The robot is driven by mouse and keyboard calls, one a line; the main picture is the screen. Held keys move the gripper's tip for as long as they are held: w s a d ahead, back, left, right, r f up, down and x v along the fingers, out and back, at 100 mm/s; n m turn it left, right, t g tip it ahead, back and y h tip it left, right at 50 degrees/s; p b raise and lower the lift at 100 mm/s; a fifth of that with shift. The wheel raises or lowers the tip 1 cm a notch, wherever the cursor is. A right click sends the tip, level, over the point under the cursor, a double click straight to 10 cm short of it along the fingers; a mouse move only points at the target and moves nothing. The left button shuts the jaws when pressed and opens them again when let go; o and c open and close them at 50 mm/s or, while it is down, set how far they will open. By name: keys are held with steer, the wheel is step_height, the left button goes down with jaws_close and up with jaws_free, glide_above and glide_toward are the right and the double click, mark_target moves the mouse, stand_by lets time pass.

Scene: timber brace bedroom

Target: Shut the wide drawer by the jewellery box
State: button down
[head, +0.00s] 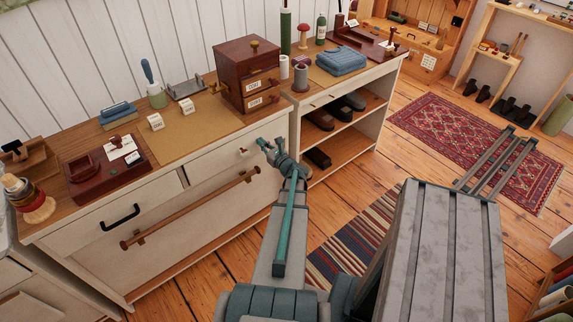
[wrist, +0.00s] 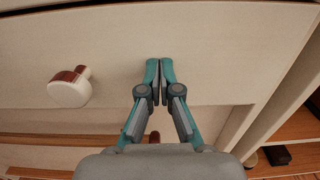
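The jewellery box (head: 247,75) is a dark red-brown box with two labelled small drawers, standing at the right end of the cream dresser's top. Below it is a pale upper drawer (head: 215,165) with a small knob, which shows as white and brown in the wrist view (wrist: 70,88). A wider lower drawer (head: 165,255) has a long wooden bar handle (head: 190,210). I cannot tell how far either stands out. My gripper (head: 263,144) is at the right part of the upper front, right of the knob. In the wrist view its fingertips (wrist: 159,62) are together and empty; contact is unclear.
Left of the upper drawer is another drawer with a black handle (head: 120,217). An open shelf unit with dark shoes (head: 318,157) stands right of the dresser. A folded blue cloth (head: 342,60) lies on top of it. Open floor and rugs lie to the right.

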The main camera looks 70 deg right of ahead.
steer(key=b+v, duration=0.3)
steer(key=v, duration=1.1)
steer(key=w+a+f+n+g+y, duration=0.25)
steer(key=a+f+n+y, duration=0.35)
steer(key=a, duration=0.4)
steer(key=w+a+f+n+g+y, duration=0.2)
steer(key=a+f+n+g+y, duration=0.15)
steer(key=a+f+n, duration=0.55)
steer(key=w+a+f+n+g+y, duration=0.25)
steer(key=a+f+n+y, duration=0.2)
steer(key=a+n, duration=0.4)
steer(key=s+a+f+n+g+h+p, duration=0.1)
steer(key=s+a+n+g, duration=0.3)
steer(key=a, duration=0.5)
steer(key=s+a+f+n+g+h, duration=0.2)
steer(key=s+a+f+n+g, duration=0.2)
steer(key=a+n, duration=0.4)
steer(key=s+a+f+n+g+h+p, duration=0.1)
steer(key=s+a+n+g, duration=0.4)
steer(key=a, duration=0.7)
steer(key=shift+a+f+n+g+h+p, duration=0.3)
steer(key=shift+f+n+g+h, duration=0.25)
steer(key=shift+f, duration=0.3)
steer(key=shift+s, duration=0.1)
